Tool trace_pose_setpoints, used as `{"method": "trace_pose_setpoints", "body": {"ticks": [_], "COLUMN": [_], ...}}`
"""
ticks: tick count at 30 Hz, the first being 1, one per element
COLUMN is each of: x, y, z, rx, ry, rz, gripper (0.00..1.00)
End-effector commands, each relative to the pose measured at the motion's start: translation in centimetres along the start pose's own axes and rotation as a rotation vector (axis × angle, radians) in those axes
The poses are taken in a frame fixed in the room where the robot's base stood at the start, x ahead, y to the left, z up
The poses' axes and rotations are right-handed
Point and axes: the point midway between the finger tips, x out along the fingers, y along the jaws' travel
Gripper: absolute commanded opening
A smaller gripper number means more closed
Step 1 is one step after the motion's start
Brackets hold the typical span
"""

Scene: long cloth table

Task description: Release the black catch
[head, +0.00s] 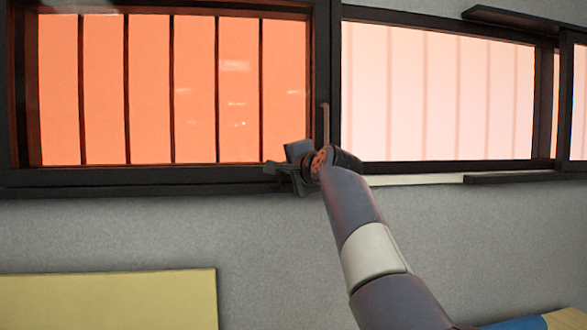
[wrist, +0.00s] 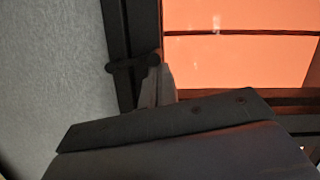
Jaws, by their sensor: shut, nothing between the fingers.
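The black catch (wrist: 125,66) shows in the wrist view as a short dark bar with rounded ends, lying across the black window frame. My gripper (wrist: 157,80) is shut and empty, with its grey fingertips right beside the inner end of the catch. I cannot tell whether they touch it. In the head view my gripper (head: 274,168) is at the lower rail of the left window, near its right corner. There the catch cannot be made out from the dark gripper and frame.
The left window (head: 150,90) has orange panes with dark vertical bars. A brownish upright bar (head: 325,125) stands on the frame just right of my gripper. A paler window (head: 435,95) is to the right. Grey wall (head: 130,235) lies below, with a yellow panel (head: 110,300) at lower left.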

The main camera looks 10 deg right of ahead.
Motion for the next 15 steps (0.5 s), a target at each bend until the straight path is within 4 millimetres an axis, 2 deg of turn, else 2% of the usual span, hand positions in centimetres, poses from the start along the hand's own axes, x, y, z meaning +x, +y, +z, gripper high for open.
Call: {"method": "trace_pose_setpoints", "body": {"ticks": [15], "x": [0.8], "y": [-0.6], "z": [2.9], "rx": [-0.471], "ry": [-0.001], "rz": [0.117], "gripper": [0.00]}}
